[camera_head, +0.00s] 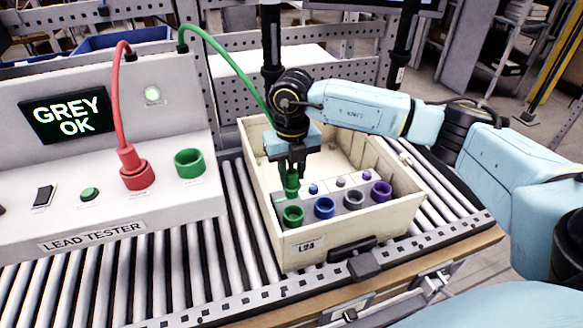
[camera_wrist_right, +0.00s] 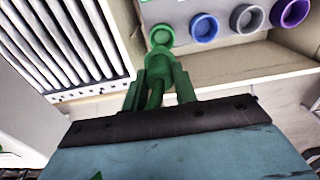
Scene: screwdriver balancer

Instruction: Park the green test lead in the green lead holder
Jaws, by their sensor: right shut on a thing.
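My right gripper (camera_head: 291,172) points down inside the crate, shut on the plug of the green test lead (camera_head: 291,185). In the right wrist view the green plug (camera_wrist_right: 158,68) sits between the gripper's fingers (camera_wrist_right: 160,85). The lead's green cable (camera_head: 226,55) arches back to the tester. The green lead holder (camera_head: 189,163) on the tester's sloped front is an open, empty green cup. The plug is behind a green ring (camera_head: 293,215) in the head view; I cannot tell whether it touches anything below. My left gripper is out of view.
The beige crate (camera_head: 334,250) stands on the roller conveyor and holds blue (camera_head: 324,207), grey (camera_head: 354,199) and purple (camera_head: 381,191) rings. A red lead plug (camera_head: 132,160) stands upright in a red holder. The tester's screen (camera_head: 68,116) reads "GREY OK".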

